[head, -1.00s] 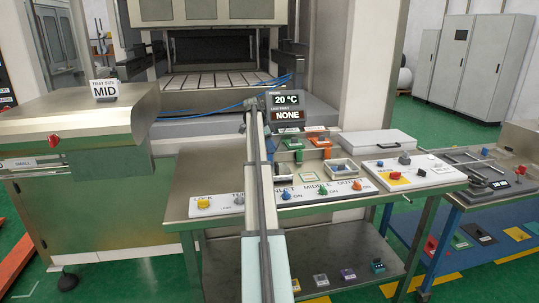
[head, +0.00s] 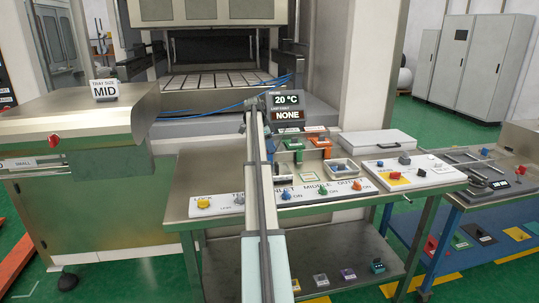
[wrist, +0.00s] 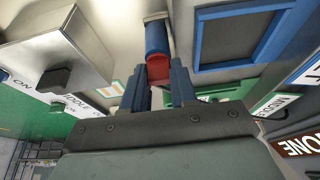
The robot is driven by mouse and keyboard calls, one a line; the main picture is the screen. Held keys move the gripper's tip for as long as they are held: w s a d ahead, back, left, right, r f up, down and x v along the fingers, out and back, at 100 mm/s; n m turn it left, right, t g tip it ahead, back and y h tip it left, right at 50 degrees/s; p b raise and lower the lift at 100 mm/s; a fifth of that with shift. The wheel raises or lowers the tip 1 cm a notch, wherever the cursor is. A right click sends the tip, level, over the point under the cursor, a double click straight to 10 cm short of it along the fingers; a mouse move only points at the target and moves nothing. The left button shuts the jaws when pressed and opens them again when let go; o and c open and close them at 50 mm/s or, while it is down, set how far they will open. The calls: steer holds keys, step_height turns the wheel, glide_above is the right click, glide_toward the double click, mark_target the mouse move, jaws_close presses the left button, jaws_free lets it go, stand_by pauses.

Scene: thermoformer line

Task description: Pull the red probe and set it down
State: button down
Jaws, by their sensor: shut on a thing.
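In the wrist view, my gripper (wrist: 159,88) has its two blue fingers closed on the sides of a red part, which I take to be the red probe (wrist: 158,70). A blue cylinder (wrist: 157,38) is in line with the red part, just beyond the fingertips. I cannot tell whether the two are joined or whether the probe is still seated in something. In the head view my arm covers this spot, and neither the fingers nor the probe can be made out.
The display (head: 288,106) reads 20 °C and NONE. A knobbed box (wrist: 60,55) is left of my gripper in the wrist view.

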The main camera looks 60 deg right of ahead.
steer(key=shift+r, duration=0.25)
steer(key=shift+r, duration=3.75)
